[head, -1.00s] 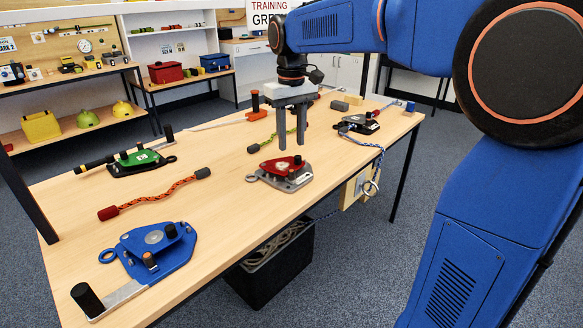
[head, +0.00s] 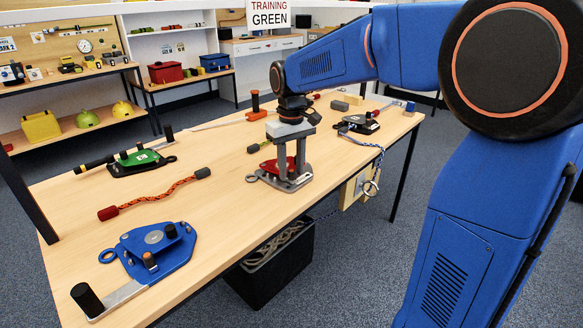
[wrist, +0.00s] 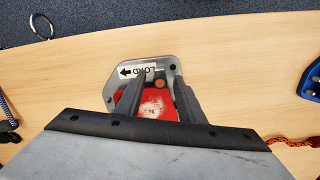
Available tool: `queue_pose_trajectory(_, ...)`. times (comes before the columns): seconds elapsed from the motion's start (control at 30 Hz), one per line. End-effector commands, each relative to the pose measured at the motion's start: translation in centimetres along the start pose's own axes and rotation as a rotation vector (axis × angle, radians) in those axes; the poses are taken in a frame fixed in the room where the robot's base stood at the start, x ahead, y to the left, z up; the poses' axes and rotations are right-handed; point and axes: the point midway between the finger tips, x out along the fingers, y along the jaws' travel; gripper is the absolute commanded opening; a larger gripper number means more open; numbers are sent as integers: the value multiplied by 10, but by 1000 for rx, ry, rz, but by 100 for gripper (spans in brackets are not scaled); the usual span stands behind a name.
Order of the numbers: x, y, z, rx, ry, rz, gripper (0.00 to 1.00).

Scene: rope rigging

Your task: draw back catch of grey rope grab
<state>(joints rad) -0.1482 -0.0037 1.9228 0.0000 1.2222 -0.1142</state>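The grey rope grab (head: 287,186) lies on the bench near its front edge, with a grey plate and a red part on top. In the wrist view its grey plate (wrist: 118,82) shows a LOAD label with an arrow, the worn red part and a small copper-coloured round pin (wrist: 160,84). My gripper (head: 290,174) is low over the grab, fingers pointing down and apart. In the wrist view the gripper's fingers (wrist: 160,82) stand on either side of the pin, with a gap between them. Whether they touch the grab, I cannot tell. The fingers hide part of it.
A blue rope grab (head: 160,250) lies at the front left, a green one (head: 140,162) behind it, and a black one (head: 358,123) at right. An orange rope piece (head: 155,196) lies between. A black bin (head: 268,268) stands below the bench edge.

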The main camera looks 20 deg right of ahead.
Motion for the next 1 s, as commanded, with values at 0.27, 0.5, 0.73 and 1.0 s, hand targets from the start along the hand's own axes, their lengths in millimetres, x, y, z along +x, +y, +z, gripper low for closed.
queue_pose_trajectory(0.27, 0, 0, 0, 0, 0, 0, 0)
queue_pose_trajectory(0.5, -1, 4, 14, 1, 0, 0, 0)
queue_pose_trajectory(0.73, 0, 5, 21, 0, -3, 0, 0)
queue_pose_trajectory(1.0, 0, 5, 21, 0, -3, 0, 35)
